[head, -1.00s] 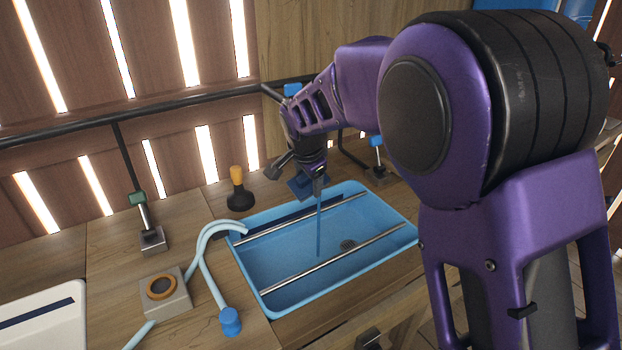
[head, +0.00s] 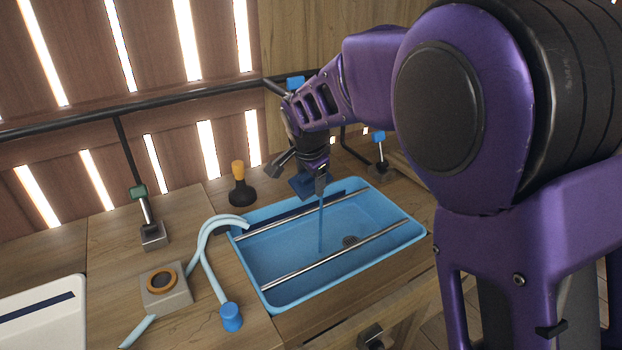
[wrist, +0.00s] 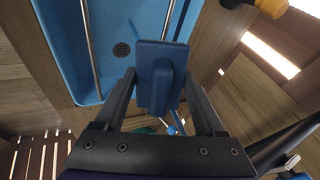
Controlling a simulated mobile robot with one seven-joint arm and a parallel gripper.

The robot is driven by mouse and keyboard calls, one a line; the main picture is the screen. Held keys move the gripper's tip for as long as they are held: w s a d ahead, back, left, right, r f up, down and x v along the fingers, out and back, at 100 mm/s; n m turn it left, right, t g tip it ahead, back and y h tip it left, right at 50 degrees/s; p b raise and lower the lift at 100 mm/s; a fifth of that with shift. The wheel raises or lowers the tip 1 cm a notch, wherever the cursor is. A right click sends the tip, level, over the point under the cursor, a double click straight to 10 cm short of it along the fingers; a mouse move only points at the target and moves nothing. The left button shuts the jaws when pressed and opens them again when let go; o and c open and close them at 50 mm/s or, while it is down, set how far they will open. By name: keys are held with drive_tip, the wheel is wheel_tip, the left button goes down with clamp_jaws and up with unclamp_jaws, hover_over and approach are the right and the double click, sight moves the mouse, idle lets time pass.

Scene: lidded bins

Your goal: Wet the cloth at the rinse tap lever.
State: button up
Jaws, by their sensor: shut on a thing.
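My gripper (head: 318,180) is over the blue basin (head: 272,287), toward its back edge. It is shut on a dark blue flat pad with a raised grip, which I take to be the cloth (wrist: 161,80); the pad also shows in the head view (head: 303,186). The pad hangs above the basin, apart from its floor. A thin blue vertical streak, like running water (head: 320,228), drops from beside the gripper to the basin floor. A blue-topped lever on a small base (head: 380,148) stands behind the basin at right; I cannot tell if it is the rinse tap lever.
Two metal rails cross the basin. A black-and-orange knobbed tool (head: 239,186) stands behind its left corner. A green-collared post (head: 147,218), a block with an orange ring (head: 163,287), a pale blue hose (head: 205,262) and a white tray (head: 40,318) lie left.

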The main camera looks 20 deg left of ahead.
sight(310, 193)
drive_tip(key=shift+s+d+b, duration=0.25)
drive_tip(key=shift+s+b, duration=0.25)
drive_tip(key=shift+s, duration=0.35)
drive_tip(key=shift+s+d+b, duration=0.2)
drive_tip(key=shift+s+b, duration=0.3)
drive_tip(key=shift+s, duration=0.35)
drive_tip(key=shift+s+d, duration=0.2)
drive_tip(key=shift+s, duration=0.4)
drive_tip(key=shift+s+d, duration=0.2)
drive_tip(key=shift+s, duration=0.35)
drive_tip(key=s+d+r, duration=0.1)
drive_tip(key=s+r, duration=0.3)
drive_tip(key=s, duration=0.1)
drive_tip(key=shift+d, duration=0.2)
drive_tip(key=shift+w, duration=0.1)
drive_tip(key=shift+w+a+f, duration=0.35)
drive_tip(key=shift+w+f, duration=0.3)
drive_tip(key=shift+w, duration=0.5)
drive_tip(key=shift+w+a+f, duration=0.3)
drive_tip(key=shift+w+f, duration=0.4)
drive_tip(key=shift+w, duration=0.4)
drive_tip(key=shift+w+a+f, duration=0.35)
drive_tip(key=shift+w+f, duration=0.3)
drive_tip(key=shift+w, duration=0.5)
drive_tip(key=shift+s, duration=0.1)
